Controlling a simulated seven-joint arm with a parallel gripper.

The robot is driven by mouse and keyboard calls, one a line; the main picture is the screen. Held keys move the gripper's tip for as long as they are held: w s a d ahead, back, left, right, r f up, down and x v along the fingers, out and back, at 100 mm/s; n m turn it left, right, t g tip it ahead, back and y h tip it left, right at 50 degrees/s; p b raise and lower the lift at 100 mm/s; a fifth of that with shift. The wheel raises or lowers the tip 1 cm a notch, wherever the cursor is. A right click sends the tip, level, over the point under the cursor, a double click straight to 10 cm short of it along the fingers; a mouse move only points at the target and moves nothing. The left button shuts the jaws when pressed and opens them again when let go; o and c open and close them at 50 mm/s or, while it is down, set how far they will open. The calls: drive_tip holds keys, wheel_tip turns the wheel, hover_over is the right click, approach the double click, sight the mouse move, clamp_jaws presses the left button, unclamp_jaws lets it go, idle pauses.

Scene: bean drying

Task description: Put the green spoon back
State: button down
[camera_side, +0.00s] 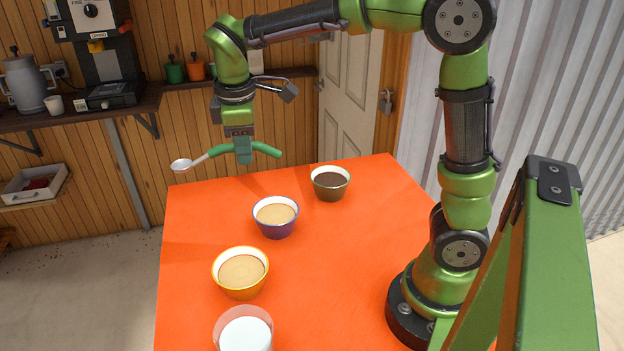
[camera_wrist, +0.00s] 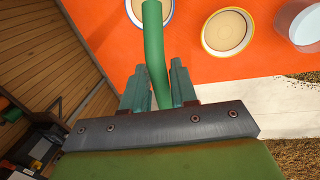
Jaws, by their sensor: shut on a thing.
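The green spoon (camera_side: 265,149) has a curved green handle and a pale metal bowl (camera_side: 182,165) that points left in the side view. My gripper (camera_side: 243,158) is shut on the handle near its middle and holds it in the air above the far edge of the orange table (camera_side: 190,215). In the wrist view the green handle (camera_wrist: 153,45) stands between the two fingers of my gripper (camera_wrist: 160,90). The spoon's bowl is not visible in the wrist view.
On the table stand a dark-filled bowl (camera_side: 330,190), a purple bowl (camera_side: 276,225) and a yellow bowl (camera_side: 240,280), the last two with tan contents. A clear glass (camera_side: 243,338) is at the near edge. A wall shelf (camera_side: 130,106) holds a grinder and pots.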

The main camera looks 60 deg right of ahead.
drive_tip(key=s+d+f+m+g, duration=0.1)
drive_tip(key=s+d+f+m, duration=0.2)
drive_tip(key=d, duration=0.8)
drive_tip(key=s+d+f+m, duration=0.3)
drive_tip(key=d, duration=0.7)
drive_tip(key=s+d+f+m, duration=0.4)
drive_tip(key=s+d+f, duration=0.1)
drive_tip(key=s+d, duration=0.3)
drive_tip(key=s+d+f+m+g, duration=0.1)
drive_tip(key=s+d+f+m, duration=0.2)
drive_tip(key=s+d, duration=0.4)
drive_tip(key=s+f, duration=0.1)
drive_tip(key=s, duration=0.3)
drive_tip(key=shift+d+f+m, duration=0.35)
drive_tip(key=shift+m, duration=0.05)
drive_tip(key=shift+g, duration=0.3)
